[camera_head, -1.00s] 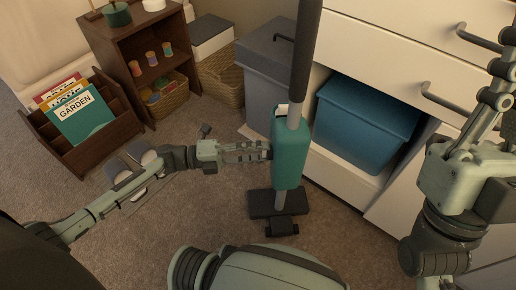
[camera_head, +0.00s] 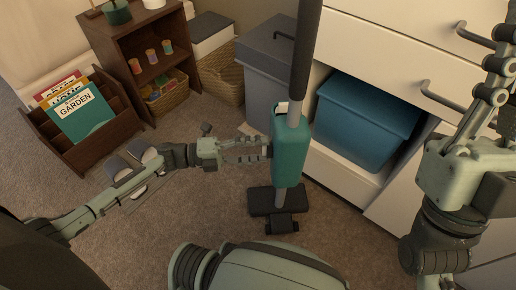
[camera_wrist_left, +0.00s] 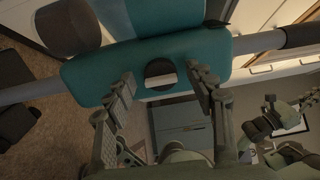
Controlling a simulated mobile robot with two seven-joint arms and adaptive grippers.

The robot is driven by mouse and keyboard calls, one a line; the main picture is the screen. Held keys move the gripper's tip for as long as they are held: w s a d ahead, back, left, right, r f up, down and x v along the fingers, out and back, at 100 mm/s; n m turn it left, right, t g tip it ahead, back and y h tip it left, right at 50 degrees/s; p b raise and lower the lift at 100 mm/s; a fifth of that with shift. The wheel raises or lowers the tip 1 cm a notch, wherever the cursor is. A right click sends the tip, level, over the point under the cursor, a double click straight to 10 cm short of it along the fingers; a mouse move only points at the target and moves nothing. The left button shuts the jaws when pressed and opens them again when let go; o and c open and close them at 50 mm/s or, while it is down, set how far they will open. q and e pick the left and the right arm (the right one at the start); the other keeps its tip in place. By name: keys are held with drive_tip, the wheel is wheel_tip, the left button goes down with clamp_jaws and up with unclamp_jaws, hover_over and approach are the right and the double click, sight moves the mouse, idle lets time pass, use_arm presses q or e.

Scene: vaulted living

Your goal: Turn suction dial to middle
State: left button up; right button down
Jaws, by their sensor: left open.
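The upright vacuum has a teal body (camera_head: 290,150), a grey tube with a dark grip, and a dark floor head (camera_head: 277,201) on the carpet. The teal body also spans the left wrist view (camera_wrist_left: 90,80). There, the suction dial (camera_wrist_left: 159,68) is a round black knob with a light bar lying nearly level in the picture. My left gripper (camera_head: 268,148) is at the left side of the body. Its fingers (camera_wrist_left: 162,76) are open, one on each side of the dial, apart from it. The dial is hidden in the head view. My right gripper (camera_head: 498,75) is raised at the right edge.
A white drawer unit (camera_head: 390,50) with a blue bin (camera_head: 366,120) stands right of the vacuum. A grey bin (camera_head: 265,85) is behind it. A brown shelf (camera_head: 118,60) and magazine rack (camera_head: 110,140) stand at the left. Carpet is clear around the floor head.

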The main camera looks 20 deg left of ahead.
use_arm(q)
drive_tip(key=v, duration=1.2)
idle(0.3)
